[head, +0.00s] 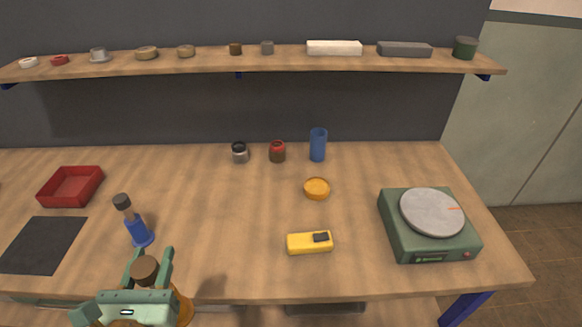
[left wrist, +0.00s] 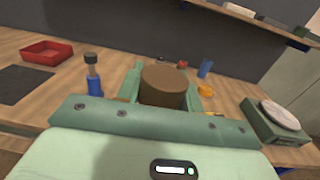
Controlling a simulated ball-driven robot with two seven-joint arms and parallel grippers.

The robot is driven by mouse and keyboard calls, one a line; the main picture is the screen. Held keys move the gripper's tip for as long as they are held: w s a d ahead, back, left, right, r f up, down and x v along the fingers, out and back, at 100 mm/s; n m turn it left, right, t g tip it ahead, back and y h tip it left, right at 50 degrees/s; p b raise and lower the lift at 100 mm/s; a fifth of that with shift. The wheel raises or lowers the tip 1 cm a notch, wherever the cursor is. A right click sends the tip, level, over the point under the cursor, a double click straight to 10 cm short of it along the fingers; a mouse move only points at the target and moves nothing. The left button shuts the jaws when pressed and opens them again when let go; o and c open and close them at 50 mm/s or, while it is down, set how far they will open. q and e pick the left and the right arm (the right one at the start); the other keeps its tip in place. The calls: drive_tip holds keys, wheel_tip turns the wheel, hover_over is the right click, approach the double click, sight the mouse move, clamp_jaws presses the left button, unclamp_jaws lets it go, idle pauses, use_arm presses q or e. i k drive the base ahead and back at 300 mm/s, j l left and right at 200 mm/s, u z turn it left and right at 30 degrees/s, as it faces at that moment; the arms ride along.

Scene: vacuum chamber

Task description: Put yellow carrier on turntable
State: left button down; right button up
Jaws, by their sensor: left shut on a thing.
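My left gripper (head: 150,265) is at the table's front edge, at lower left in the head view. Its jaws are shut on a brown round knob (head: 144,268), also seen large in the left wrist view (left wrist: 164,86). An amber-yellow rounded rim (head: 184,306) shows below and beside the jaws; it looks like the yellow carrier under the knob, mostly hidden by the gripper. The turntable (head: 432,211) is a grey disc with an orange mark, on a green box (head: 430,245) at the table's right. Nothing is on the disc. My right gripper is not in view.
A blue bottle (head: 138,232) with a dark top stands just beyond the gripper. A yellow meter (head: 303,243) and a shallow orange dish (head: 317,188) lie between gripper and turntable. Jars and a blue cup (head: 318,145) stand behind. A red tray (head: 70,187) is at left.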

sight(432, 209)
drive_tip(key=i+l, duration=0.1)
drive_tip(key=l, duration=0.65)
drive_tip(key=i+l, duration=0.1)
drive_tip(key=l, duration=0.65)
drive_tip(key=i+l, duration=0.1)
drive_tip(key=l, duration=0.65)
drive_tip(key=i+l, duration=0.1)
drive_tip(key=l, duration=0.7)
drive_tip(key=i+l, duration=0.1)
drive_tip(key=l, duration=0.65)
drive_tip(key=u, duration=0.05)
